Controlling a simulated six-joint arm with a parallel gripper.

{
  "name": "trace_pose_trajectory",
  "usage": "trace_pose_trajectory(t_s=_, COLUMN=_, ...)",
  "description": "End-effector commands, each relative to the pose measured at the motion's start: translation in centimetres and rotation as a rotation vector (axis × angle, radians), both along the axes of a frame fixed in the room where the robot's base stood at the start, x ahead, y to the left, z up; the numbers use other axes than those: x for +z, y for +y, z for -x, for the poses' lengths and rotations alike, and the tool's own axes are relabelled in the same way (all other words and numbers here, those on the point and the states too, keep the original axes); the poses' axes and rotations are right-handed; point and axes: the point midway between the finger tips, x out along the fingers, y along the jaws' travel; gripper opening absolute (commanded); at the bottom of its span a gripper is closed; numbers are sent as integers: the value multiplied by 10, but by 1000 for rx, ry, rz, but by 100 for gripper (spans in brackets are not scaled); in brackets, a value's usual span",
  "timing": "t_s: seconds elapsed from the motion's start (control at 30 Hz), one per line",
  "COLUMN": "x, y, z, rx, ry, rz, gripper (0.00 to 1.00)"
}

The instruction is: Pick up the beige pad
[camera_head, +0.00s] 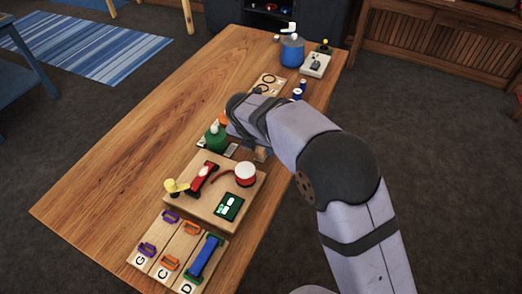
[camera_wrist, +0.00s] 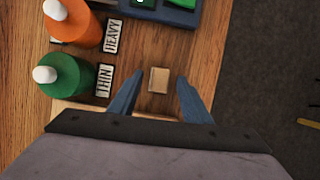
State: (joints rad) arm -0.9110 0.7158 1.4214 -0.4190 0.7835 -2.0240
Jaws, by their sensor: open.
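The beige pad (camera_wrist: 159,80) is a small, pale, square block lying on the wooden table in the wrist view. My gripper (camera_wrist: 159,90) is open, with one blue-grey finger to the left of the pad and one to the right. There is a gap between the pad and each finger, and nothing is held. The height of the fingertips above the table is hard to tell. In the head view my arm covers most of this spot, and I cannot make out the pad clearly there.
A green bottle (camera_wrist: 65,75) and an orange bottle (camera_wrist: 73,22) stand left of the pad by labels THIN and HEAVY. A dark blue tray (camera_wrist: 160,12) lies beyond it. The table edge is close on the right. A wooden board (camera_head: 178,205) holds several tools.

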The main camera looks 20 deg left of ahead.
Motion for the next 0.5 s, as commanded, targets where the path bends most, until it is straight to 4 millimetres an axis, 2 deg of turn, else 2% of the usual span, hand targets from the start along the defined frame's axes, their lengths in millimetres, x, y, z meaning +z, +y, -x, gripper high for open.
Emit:
trace_pose_trajectory(t_s=0.27, x=-3, y=0, z=-1, rx=0, ry=0, rz=0, gripper=44)
trace_pose_trajectory(t_s=0.43, x=-3, y=0, z=-1, rx=0, ry=0, rz=0, gripper=6)
trace_pose_trajectory(t_s=0.47, x=-2, y=0, z=-1, rx=0, ry=0, rz=0, gripper=0)
trace_pose_trajectory(t_s=0.5, x=-2, y=0, z=-1, rx=0, ry=0, rz=0, gripper=0)
